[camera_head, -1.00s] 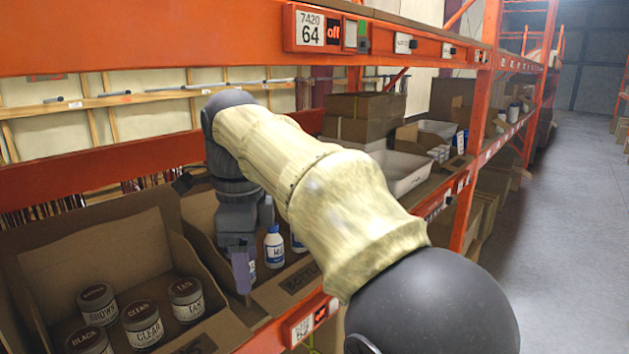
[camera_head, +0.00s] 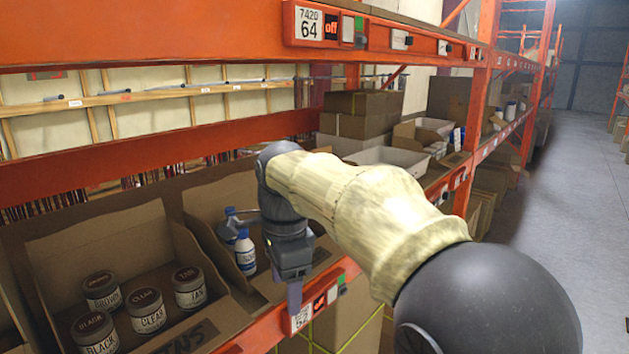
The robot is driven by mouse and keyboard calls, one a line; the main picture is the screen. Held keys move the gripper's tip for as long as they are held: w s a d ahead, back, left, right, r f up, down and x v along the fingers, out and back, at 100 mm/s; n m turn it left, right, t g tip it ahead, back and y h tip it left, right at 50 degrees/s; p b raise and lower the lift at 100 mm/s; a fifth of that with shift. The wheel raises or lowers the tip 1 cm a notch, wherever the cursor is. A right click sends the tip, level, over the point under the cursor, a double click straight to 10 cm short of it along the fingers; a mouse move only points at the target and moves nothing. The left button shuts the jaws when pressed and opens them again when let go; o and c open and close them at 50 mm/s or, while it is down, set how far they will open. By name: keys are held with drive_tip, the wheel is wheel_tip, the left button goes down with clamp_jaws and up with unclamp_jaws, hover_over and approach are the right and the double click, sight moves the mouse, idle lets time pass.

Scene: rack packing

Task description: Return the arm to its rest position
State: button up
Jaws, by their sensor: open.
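My arm reaches from the lower right across the view, with its wrist bent down. My gripper (camera_head: 292,290) hangs at the front edge of the shelf, in front of the bottle box. The fingers point down and hold nothing that I can see; the gap between them is hard to make out from here. White bottles with blue caps (camera_head: 246,252) stand in the cardboard box just left of my gripper. The arm hides part of that box.
Tins (camera_head: 147,310) with dark lids stand in a cardboard box (camera_head: 110,235) at the left. An orange beam (camera_head: 150,35) crosses above the arm. White bins (camera_head: 390,160) and brown boxes (camera_head: 360,104) stand further along the shelf. The grey aisle floor (camera_head: 560,220) is clear at the right.

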drive_tip(key=d+f+n+b, duration=0.2)
drive_tip(key=d+f+n, duration=0.4)
drive_tip(key=d+f, duration=0.65)
drive_tip(key=s+d+f+n+t, duration=0.1)
drive_tip(key=s+d+f+n, duration=0.2)
drive_tip(key=s+f, duration=0.2)
drive_tip(key=s+d+f+n+t+b, duration=0.1)
drive_tip(key=s+d+f+n, duration=0.3)
drive_tip(key=f, duration=0.4)
drive_tip(key=shift+s+d+f, duration=0.15)
drive_tip(key=shift+s+d, duration=0.15)
drive_tip(key=shift+s, duration=0.4)
drive_tip(key=shift+c, duration=0.4)
